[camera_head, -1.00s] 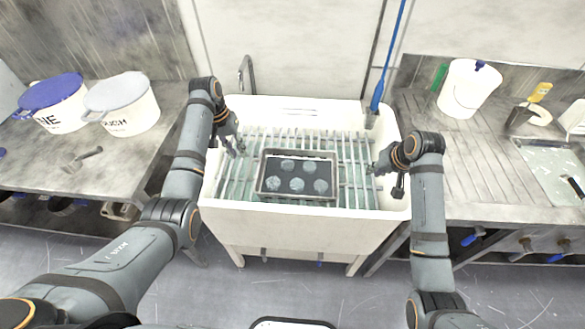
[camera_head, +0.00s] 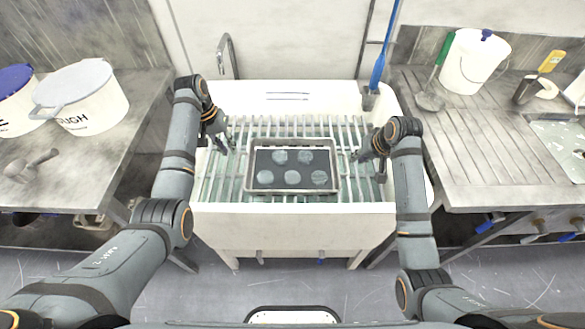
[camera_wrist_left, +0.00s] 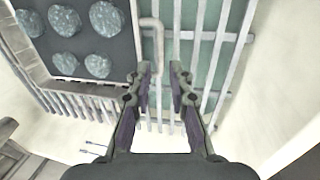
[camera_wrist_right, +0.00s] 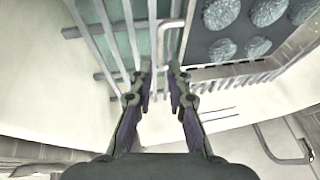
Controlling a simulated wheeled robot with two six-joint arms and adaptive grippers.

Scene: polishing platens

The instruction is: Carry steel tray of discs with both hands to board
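The steel tray (camera_head: 291,192) sits level on the sink's rack, with several round grey discs (camera_head: 292,177) on its dark mat. My left gripper (camera_head: 228,148) is open just left of the tray. In the left wrist view a bent tray handle (camera_wrist_left: 159,38) reaches toward the gap between the open fingertips (camera_wrist_left: 161,75). My right gripper (camera_head: 359,158) is just right of the tray. In the right wrist view its fingertips (camera_wrist_right: 161,70) are apart, close to the tray's edge (camera_wrist_right: 183,45). I cannot tell whether either gripper touches the tray.
The white sink (camera_head: 290,216) surrounds the rack (camera_head: 215,178). A tap (camera_head: 226,55) stands behind left and a blue-handled brush (camera_head: 378,72) behind right. White buckets (camera_head: 85,98) are on the left bench. A ribbed draining board (camera_head: 465,150) and white bucket (camera_head: 474,62) are at right.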

